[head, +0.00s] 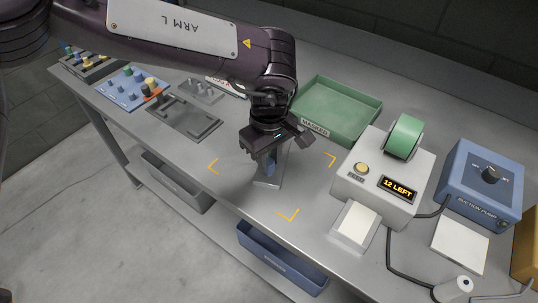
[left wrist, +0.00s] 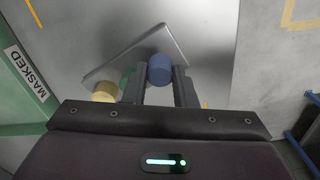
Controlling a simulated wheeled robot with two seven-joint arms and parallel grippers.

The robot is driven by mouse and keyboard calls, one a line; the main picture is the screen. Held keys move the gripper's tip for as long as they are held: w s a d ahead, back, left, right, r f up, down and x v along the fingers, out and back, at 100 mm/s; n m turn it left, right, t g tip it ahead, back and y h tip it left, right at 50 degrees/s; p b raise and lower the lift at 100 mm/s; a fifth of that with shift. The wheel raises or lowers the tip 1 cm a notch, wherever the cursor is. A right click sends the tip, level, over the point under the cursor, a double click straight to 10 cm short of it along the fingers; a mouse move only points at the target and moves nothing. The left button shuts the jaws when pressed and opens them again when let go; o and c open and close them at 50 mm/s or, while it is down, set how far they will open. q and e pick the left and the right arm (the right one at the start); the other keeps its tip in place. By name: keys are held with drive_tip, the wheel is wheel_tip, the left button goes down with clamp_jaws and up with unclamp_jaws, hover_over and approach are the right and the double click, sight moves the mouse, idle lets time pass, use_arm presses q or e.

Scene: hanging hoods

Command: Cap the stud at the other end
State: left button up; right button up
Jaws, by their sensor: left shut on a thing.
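My left gripper (head: 267,153) is over the marked work area on the bench, fingers pointing down. It is shut on a blue cap (left wrist: 160,70), which shows between the fingertips in the left wrist view. A grey metal plate (left wrist: 178,45) is below the fingers; its pale edge also shows in the head view (head: 273,183). A yellow cap (left wrist: 104,92) and a green piece (left wrist: 126,76) are beside the left finger, at the plate's near end. The stud under the blue cap is hidden, so I cannot tell whether they touch. My right gripper is not in view.
A green tray (head: 338,121) labelled MASKED is behind the gripper. A white dispenser (head: 372,190) reading "12 LEFT" and a blue suction pump (head: 482,187) stand to the right. A blue pegged board (head: 119,96) and a dark fixture (head: 182,118) are to the left. Yellow corner marks surround the work area.

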use_arm(q)
drive_tip(key=shift+f+b, duration=0.35)
drive_tip(key=shift+f, duration=0.5)
idle(0.4)
drive_tip(key=o, duration=1)
drive_tip(key=shift+r, duration=0.1)
wheel_tip(320, 180, up, 8)
drive_tip(key=shift+f, duration=0.15)
